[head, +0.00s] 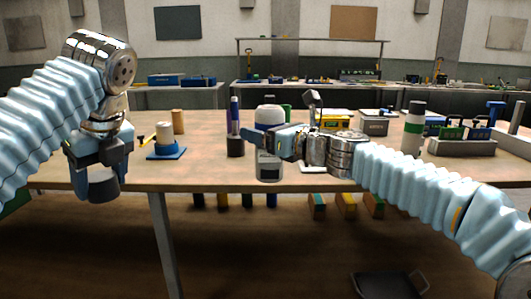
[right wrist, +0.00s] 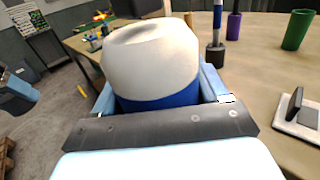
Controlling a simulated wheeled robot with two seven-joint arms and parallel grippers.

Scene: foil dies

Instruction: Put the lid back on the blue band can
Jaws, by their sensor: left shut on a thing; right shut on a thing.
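The blue band can (head: 270,115) has a pale white upper part and a blue band, and looks upright near the table's front edge. My right gripper (head: 283,139) is shut on it; the right wrist view shows the blue band (right wrist: 160,101) between the fingers, beneath the white part. The can's lower part is hidden there, and I cannot tell whether it touches the table. My left gripper (head: 100,160) is shut on a dark grey round piece, apparently the lid (head: 103,186), held at the far left in front of the table edge, well apart from the can.
On the table (head: 220,178), a blue-based stand (head: 166,153) and a tan cylinder (head: 178,121) are at left. A dark holder (head: 235,147) with a blue tool stands left of the can. A white bottle with a green band (head: 413,128) and a grey tray (head: 462,147) are at right.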

